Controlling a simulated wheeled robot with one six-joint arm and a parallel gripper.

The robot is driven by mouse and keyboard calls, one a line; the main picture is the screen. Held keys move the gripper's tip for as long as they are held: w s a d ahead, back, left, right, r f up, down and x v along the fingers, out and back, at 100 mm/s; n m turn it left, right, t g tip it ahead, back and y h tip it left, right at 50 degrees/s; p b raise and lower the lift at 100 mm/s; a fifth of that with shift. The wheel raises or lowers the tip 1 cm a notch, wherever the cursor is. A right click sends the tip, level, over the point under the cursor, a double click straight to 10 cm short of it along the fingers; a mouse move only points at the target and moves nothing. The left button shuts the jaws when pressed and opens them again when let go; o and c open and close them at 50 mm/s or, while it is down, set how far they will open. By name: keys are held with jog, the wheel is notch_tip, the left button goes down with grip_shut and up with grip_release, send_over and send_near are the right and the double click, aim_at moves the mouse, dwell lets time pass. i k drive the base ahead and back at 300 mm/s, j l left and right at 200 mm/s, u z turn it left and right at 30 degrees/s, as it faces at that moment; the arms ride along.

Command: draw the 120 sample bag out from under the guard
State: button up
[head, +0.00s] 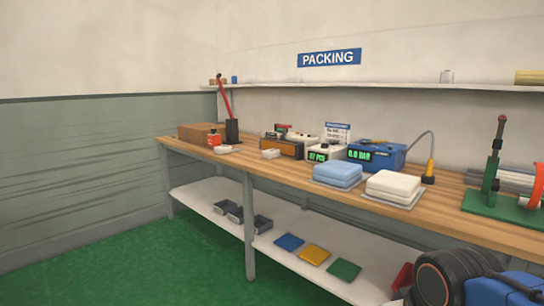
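I cannot make out a bag marked 120 or a guard for certain in the head view. A brown-orange bench machine (282,148) with grey and red parts on top stands at the back of the wooden bench (440,207). A small white counter (325,153) with a green readout stands to its right, with a printed card (338,131) above it. A small white item (271,153) lies in front of the machine, too small to identify. My gripper is not in view.
A light blue stack (338,173) and a white stack (394,185) sit on plates near the bench's front edge. A blue unit (377,156) stands behind them. A green-based stand (500,205) is at right. Trays (229,211) and coloured pads (314,254) lie on the lower shelf.

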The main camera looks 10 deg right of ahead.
aim_at(273, 153)
jog(key=i+j, duration=0.25)
jog(key=i, duration=0.25)
jog(key=i+j, duration=0.3)
jog(key=i, duration=0.25)
